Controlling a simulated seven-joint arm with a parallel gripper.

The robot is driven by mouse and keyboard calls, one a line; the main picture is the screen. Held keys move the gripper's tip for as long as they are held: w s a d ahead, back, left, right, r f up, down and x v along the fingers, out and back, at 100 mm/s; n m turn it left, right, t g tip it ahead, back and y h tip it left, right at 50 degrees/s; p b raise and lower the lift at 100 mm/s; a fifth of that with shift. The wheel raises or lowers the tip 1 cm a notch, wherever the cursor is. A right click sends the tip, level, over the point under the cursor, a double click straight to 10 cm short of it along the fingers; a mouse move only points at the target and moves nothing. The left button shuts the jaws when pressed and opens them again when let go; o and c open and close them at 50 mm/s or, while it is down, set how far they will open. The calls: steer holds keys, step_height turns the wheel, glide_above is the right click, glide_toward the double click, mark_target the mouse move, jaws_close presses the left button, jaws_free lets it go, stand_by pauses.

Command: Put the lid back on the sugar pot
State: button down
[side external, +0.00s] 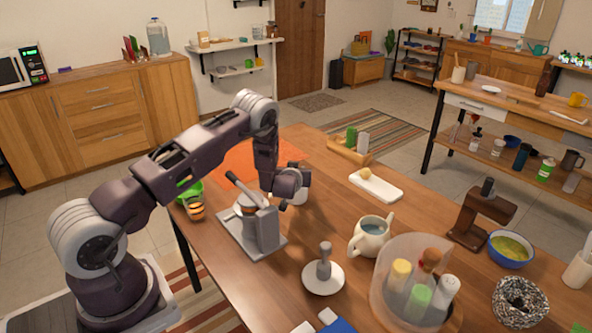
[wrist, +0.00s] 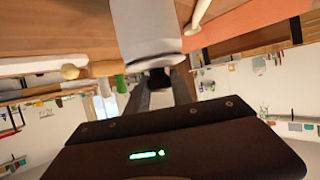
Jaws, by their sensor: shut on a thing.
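My gripper (side external: 289,186) is low over the far side of the table, behind the grey lever press. In the wrist view, which is upside down, my gripper (wrist: 159,80) is shut at a small dark part, which looks like the knob of the lid (wrist: 154,73). A pale pot-like body (wrist: 145,22), probably the sugar pot, lies directly beyond the fingertips. The fingers hide the contact, and I cannot tell whether the lid touches the pot's rim.
The lever press (side external: 262,232) stands close in front of my gripper. A white board (side external: 386,191) with a round knob lies to the right.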

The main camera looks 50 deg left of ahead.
steer(key=c, duration=1)
jaws_free()
steer(key=shift+c, duration=0.2)
steer(key=v, duration=0.2)
steer(key=shift+s+d+r, duration=0.1)
steer(key=shift+s+d, duration=0.05)
steer(key=shift+d, duration=0.1)
step_height(320, 180, up, 7)
steer(key=shift+s+d+r, duration=0.1)
steer(key=shift+s, duration=0.05)
